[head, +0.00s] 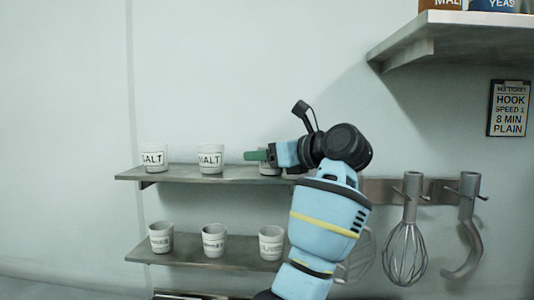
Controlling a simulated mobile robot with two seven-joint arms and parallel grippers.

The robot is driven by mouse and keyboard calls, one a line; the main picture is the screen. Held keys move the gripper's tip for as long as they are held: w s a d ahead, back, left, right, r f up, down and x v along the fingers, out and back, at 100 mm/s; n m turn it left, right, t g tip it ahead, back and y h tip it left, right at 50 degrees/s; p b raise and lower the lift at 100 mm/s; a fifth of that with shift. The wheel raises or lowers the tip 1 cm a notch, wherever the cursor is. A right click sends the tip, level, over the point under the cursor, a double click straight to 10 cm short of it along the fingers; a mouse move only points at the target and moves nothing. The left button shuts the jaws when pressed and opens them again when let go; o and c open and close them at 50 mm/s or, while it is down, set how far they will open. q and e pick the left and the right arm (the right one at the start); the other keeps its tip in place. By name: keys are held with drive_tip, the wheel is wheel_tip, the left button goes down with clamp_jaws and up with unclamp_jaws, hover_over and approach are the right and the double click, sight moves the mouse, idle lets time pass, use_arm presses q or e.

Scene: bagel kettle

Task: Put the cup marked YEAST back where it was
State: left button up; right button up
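No cup in the head view shows a readable YEAST mark. Two white cups marked MALT, a left one (153,158) and a right one (210,159), stand upright on the upper shelf (180,174). A third pale cup (269,170) is at that shelf's right part, mostly hidden by my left gripper, so its label does not show. My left gripper (256,155) points left in front of this cup, with a green fingertip showing. Whether its fingers are apart or touch the cup cannot be told. My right gripper is out of view.
The lower shelf (205,263) holds three cups (161,237) (214,240) (271,242) with labels too small to read. A whisk (408,240) and a hook (468,225) hang at right. A high shelf (450,42) bears containers, one partly reading YEAS (502,5).

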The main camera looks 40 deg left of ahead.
use_arm(q)
drive_tip(key=shift+o, duration=0.5)
drive_tip(key=shift+r, duration=0.1)
drive_tip(key=shift+r, duration=0.15)
drive_tip(key=d+r+b, duration=0.1)
drive_tip(key=d, duration=1)
drive_tip(key=shift+w+d+r, duration=0.25)
drive_tip(key=shift+d+r, duration=0.1)
drive_tip(key=shift+d, duration=0.05)
